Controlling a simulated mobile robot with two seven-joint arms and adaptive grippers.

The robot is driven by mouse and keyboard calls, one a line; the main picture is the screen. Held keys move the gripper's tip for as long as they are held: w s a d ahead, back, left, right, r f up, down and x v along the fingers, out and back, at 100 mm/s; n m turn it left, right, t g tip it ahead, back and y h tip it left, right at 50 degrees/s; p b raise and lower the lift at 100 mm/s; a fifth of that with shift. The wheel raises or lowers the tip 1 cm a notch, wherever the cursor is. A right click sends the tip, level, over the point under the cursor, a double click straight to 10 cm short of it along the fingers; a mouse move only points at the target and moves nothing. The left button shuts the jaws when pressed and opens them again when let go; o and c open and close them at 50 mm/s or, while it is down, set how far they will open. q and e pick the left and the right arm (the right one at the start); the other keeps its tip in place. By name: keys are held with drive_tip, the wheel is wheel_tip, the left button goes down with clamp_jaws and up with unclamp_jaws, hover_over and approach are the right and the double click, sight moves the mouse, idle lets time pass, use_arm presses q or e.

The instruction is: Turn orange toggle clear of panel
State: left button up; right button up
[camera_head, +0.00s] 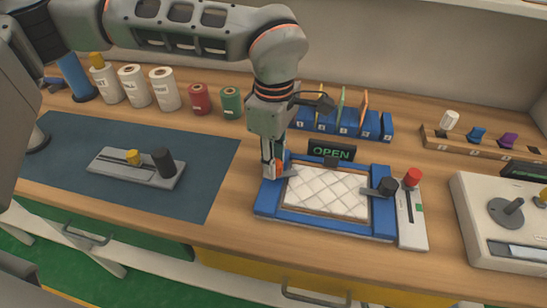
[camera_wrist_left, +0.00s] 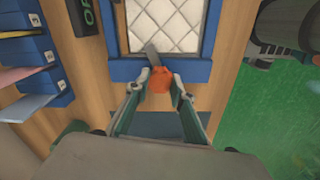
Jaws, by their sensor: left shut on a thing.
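The orange toggle (camera_head: 279,169) sits at the left side of the blue frame (camera_head: 268,198). It also shows in the left wrist view (camera_wrist_left: 184,100). Its grey metal tab (camera_wrist_left: 151,51) reaches across the frame's edge to the border of the white quilted panel (camera_head: 325,194), which lies flat inside. My left gripper (camera_head: 272,166) points down over the toggle, its fingers shut on the orange knob. In the left wrist view the fingertips (camera_wrist_left: 160,78) stand on either side of it. A black knob (camera_head: 387,187) with a grey tab sits at the frame's right side. My right gripper is not seen.
A sign reading OPEN (camera_head: 331,151) stands behind the frame. A blue numbered rack (camera_head: 350,125) is further back. A red-knobbed slider (camera_head: 411,205) stands right of the frame, and a dark mat (camera_head: 110,195) lies left. Spools (camera_head: 165,88) line the back left.

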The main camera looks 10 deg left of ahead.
use_arm(q)
drive_tip(key=n, duration=0.6)
drive_tip(key=shift+p, duration=0.35)
drive_tip(key=n, duration=0.3)
drive_tip(key=shift+n, duration=2.1)
drive_tip(key=o, duration=1.1)
wheel_tip(320, 180, up, 12)
